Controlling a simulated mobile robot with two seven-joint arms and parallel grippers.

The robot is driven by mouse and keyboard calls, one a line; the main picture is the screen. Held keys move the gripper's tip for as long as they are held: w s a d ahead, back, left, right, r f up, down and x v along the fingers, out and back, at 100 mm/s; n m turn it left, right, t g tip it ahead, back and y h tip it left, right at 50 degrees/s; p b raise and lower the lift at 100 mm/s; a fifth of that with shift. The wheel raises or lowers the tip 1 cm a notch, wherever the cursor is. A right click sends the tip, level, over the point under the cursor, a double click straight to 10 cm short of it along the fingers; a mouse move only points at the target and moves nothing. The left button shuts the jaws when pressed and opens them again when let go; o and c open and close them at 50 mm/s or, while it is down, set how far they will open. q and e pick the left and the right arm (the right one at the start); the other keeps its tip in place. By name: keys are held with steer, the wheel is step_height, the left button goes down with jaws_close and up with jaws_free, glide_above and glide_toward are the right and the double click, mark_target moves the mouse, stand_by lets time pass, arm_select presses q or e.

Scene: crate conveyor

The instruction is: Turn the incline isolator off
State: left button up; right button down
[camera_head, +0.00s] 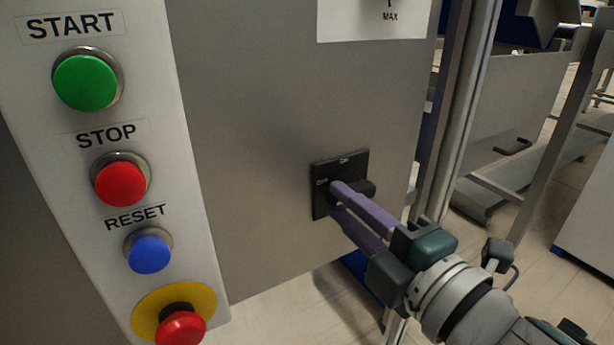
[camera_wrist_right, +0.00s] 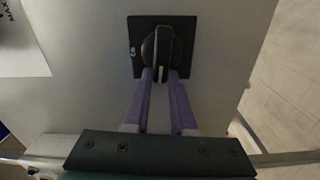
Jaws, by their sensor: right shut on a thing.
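The incline isolator is a black square plate (camera_head: 326,171) with a black rotary knob (camera_head: 367,188) on a grey metal panel, right of centre in the head view. My right gripper (camera_head: 340,199) reaches it from the lower right, with its two purple fingers on either side of the knob's handle. In the right wrist view the isolator plate (camera_wrist_right: 185,35) is at the top centre, and the handle (camera_wrist_right: 161,55) stands between the fingertips of my right gripper (camera_wrist_right: 161,76). The gripper is shut on the handle. The small lettering on the plate is too blurred to read surely. My left gripper is out of view.
Left of the isolator, a light control strip carries a green START button (camera_head: 86,82), a red STOP button (camera_head: 121,183), a blue RESET button (camera_head: 149,252) and a red emergency button (camera_head: 181,328) on yellow. A metal post (camera_head: 455,120) stands close to the right of the panel.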

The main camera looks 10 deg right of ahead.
steer(key=shift+f+n, duration=0.15)
steer(key=shift+n, duration=0.35)
steer(key=c, duration=0.7)
jaws_free()
steer(key=shift+c, duration=0.2)
steer(key=p+v, duration=0.1)
steer(key=v, duration=0.9)
steer(key=shift+p, duration=0.35)
